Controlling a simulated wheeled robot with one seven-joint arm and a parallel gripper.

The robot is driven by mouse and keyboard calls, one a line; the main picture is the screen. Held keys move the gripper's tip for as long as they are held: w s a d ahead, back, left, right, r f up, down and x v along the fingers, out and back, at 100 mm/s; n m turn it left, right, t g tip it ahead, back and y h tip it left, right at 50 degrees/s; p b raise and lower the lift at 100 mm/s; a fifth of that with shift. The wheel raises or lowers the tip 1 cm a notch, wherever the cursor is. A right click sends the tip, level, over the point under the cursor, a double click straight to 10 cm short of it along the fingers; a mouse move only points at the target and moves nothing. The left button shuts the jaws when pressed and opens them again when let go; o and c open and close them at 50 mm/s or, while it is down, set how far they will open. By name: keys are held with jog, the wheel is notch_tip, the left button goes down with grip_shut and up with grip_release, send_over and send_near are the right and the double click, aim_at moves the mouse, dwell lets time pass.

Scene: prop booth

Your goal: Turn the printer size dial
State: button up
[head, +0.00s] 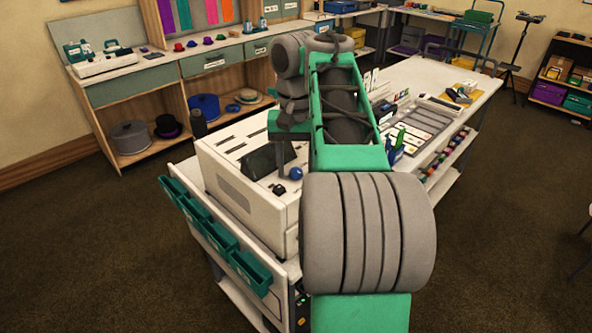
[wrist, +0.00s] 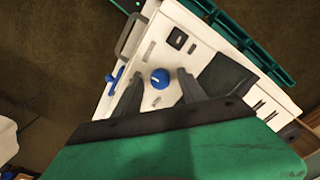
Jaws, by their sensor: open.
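The printer (head: 238,185) is a large white box on the near end of the white table. Its size dial seems to be the round blue knob with a white mark (wrist: 160,78) in the wrist view; a blue knob (head: 296,173) also shows on the printer top in the head view. My gripper (wrist: 158,85) is open, its two dark fingers on either side of the blue dial in the picture. I cannot tell whether the fingers touch it or hang above it.
A dark screen (wrist: 224,75), a black switch (wrist: 177,38) and a blue lever (wrist: 113,77) are near the dial. Teal bins (head: 250,271) hang along the table's left side. The brown floor at left is clear.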

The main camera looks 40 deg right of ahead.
grip_shut()
dwell(0.4)
dwell(0.4)
jog(key=n, duration=0.4)
jog(key=shift+n+b, duration=0.3)
jog(key=shift+n, duration=2.2)
grip_release()
